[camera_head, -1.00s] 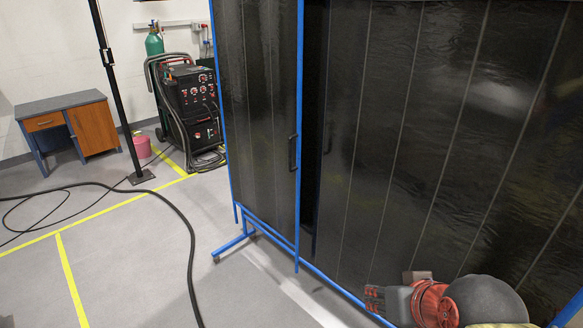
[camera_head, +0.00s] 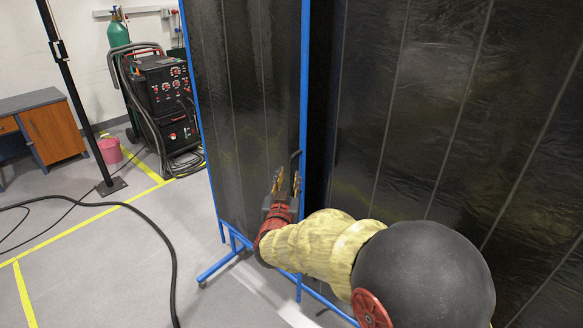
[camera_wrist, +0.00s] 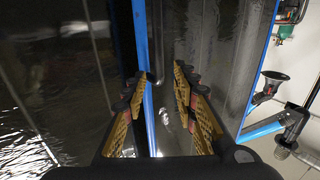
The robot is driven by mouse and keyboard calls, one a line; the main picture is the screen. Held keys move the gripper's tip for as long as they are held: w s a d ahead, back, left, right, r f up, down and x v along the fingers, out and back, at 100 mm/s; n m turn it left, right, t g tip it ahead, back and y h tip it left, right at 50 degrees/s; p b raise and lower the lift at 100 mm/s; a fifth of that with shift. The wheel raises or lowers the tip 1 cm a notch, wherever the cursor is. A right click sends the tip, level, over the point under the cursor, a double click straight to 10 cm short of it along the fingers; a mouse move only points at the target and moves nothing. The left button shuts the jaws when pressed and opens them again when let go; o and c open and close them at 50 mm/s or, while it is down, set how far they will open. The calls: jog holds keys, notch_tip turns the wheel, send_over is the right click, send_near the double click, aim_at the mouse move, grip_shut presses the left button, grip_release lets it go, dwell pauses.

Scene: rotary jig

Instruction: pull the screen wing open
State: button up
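The screen wing (camera_head: 240,110) is a dark, glossy strip panel in a blue frame, left of a dark gap beside the wider dark screen (camera_head: 430,100). Its dark handle (camera_head: 293,165) is on the wing's right edge; the upper part shows and the lower part is hidden behind my gripper. My gripper (camera_head: 287,182) is in front of the wing at handle height, fingers spread. In the wrist view, the open fingers (camera_wrist: 157,80) have the blue edge post (camera_wrist: 141,45) and the grey handle bar (camera_wrist: 159,62) between them in the picture. I cannot tell whether they touch.
A black welding machine (camera_head: 165,95) with a green cylinder (camera_head: 117,32) stands behind at left. A pink bucket (camera_head: 109,150), a black post (camera_head: 75,90) and a desk (camera_head: 55,130) are further left.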

aim_at(291, 167)
jog(key=w, duration=0.2)
jog(key=w+b, duration=0.1)
jog(key=w, duration=0.4)
jog(key=shift+d+b, duration=0.3)
jog(key=shift+b, duration=0.05)
jog(key=shift+c, duration=0.4)
grip_shut()
